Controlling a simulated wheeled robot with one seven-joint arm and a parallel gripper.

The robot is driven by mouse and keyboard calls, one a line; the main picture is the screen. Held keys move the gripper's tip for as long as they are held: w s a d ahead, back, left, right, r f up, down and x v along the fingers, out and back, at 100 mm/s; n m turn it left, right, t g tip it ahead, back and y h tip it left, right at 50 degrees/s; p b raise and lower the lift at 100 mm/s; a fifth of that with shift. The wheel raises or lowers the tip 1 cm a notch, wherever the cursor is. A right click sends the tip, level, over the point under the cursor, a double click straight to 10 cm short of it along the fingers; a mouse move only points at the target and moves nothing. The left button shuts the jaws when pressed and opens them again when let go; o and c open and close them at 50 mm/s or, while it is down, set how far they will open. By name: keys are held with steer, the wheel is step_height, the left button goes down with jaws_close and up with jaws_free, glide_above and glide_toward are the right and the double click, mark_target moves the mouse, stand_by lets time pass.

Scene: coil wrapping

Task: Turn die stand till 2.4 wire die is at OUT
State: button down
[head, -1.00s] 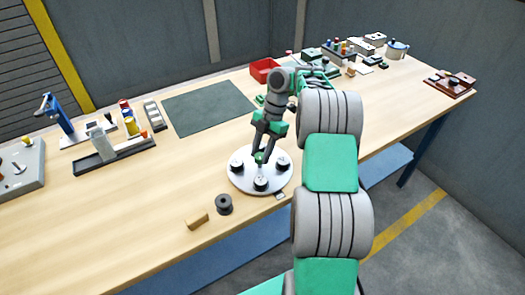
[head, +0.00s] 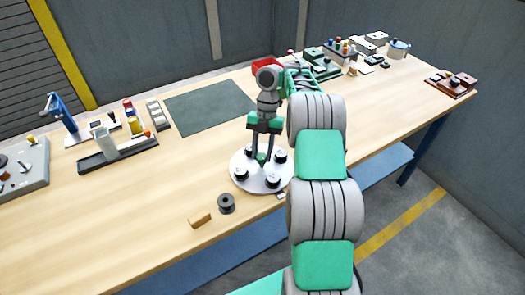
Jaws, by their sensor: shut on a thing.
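The die stand (head: 260,186) is a round pale disc near the front edge of the wooden table. Several black wire dies (head: 273,181) stand around its rim; one more die (head: 241,172) is at its left and another (head: 280,156) at its right back. Their size markings are too small to read, so I cannot tell which is 2.4. My gripper (head: 262,159) points down over the middle of the stand, shut on its centre post, which the fingers mostly hide. A small tag (head: 281,196) lies at the stand's front right; its lettering is unreadable.
A dark spool (head: 226,203) and a wooden block (head: 199,220) lie in front of the stand, to the left. A dark green mat (head: 209,107) lies behind.

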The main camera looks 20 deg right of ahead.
mark_target(262, 155)
steer(key=shift+n, duration=0.4)
stand_by(0.4)
steer(key=c, duration=1)
jaws_free()
step_height(262, 155, up, 4)
steer(key=p, duration=0.3)
steer(key=shift+r+p, duration=0.2)
steer(key=shift+p, duration=0.1)
steer(key=s+a+r+b, duration=0.1)
steer(key=s+r+b, duration=0.1)
steer(key=s+r, duration=0.2)
steer(key=s+a+r+b, duration=0.1)
steer(key=s+r, duration=0.3)
steer(key=s, duration=0.5)
steer(key=shift+s+a+r+b, duration=0.3)
steer(key=shift+s+a+b, duration=0.05)
steer(key=shift+a, duration=0.1)
